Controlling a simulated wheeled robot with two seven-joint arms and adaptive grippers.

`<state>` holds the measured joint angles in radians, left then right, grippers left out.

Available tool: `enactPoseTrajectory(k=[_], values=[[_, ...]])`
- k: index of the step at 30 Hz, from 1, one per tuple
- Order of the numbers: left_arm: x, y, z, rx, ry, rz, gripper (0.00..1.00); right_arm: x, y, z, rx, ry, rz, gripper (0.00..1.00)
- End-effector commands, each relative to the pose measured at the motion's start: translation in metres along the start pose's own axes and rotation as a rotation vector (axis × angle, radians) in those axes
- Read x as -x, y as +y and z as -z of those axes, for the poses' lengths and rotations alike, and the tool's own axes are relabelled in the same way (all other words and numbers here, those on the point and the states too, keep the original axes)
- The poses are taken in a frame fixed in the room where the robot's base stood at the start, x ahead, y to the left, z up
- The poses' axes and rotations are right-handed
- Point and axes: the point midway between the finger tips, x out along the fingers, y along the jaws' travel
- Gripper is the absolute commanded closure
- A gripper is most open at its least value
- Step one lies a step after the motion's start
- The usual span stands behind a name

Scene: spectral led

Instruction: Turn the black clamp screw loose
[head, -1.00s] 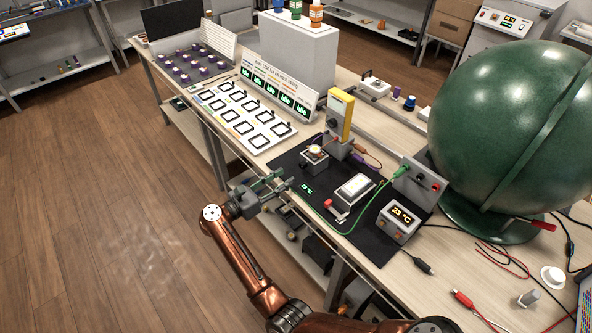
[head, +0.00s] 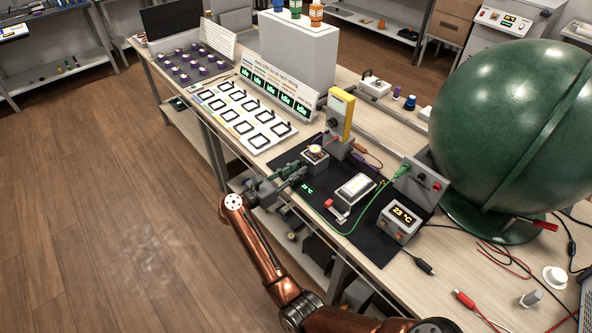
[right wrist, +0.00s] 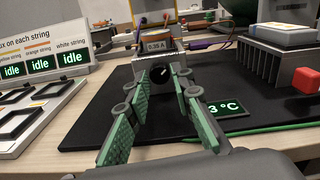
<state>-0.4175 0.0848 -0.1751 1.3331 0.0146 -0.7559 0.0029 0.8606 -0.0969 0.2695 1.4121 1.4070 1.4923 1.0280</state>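The black clamp screw (right wrist: 160,73) is a small round knob on the near face of a small grey clamp block (right wrist: 133,66). In the head view the block (head: 315,163) stands on the black mat, and the screw is not clearly seen. My right gripper (right wrist: 162,84) is open, with one green-padded finger on each side of the screw in the picture. I cannot tell whether a pad touches it. In the head view my right gripper (head: 300,172) reaches over the mat's front edge, close to the block. My left gripper is not in view.
A yellow meter (head: 340,117) stands behind the block. A finned heat sink (head: 355,188) with a red part and a green cable lie to the right. A panel of square frames (head: 238,113) is to the left.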

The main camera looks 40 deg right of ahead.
Motion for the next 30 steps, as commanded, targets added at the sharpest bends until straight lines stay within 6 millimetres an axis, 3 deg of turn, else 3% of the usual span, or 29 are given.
enactPoseTrajectory(k=[9, 21, 30], values=[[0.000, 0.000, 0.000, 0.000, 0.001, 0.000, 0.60, 0.000, 0.000, 0.000, 0.000, 0.000, 0.000, 1.00], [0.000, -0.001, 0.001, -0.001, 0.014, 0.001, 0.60, 0.001, 0.000, -0.001, 0.054, 0.002, -0.001, 1.00], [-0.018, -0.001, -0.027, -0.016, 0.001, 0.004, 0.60, 0.002, 0.000, -0.003, 0.262, 0.002, -0.003, 1.00]])
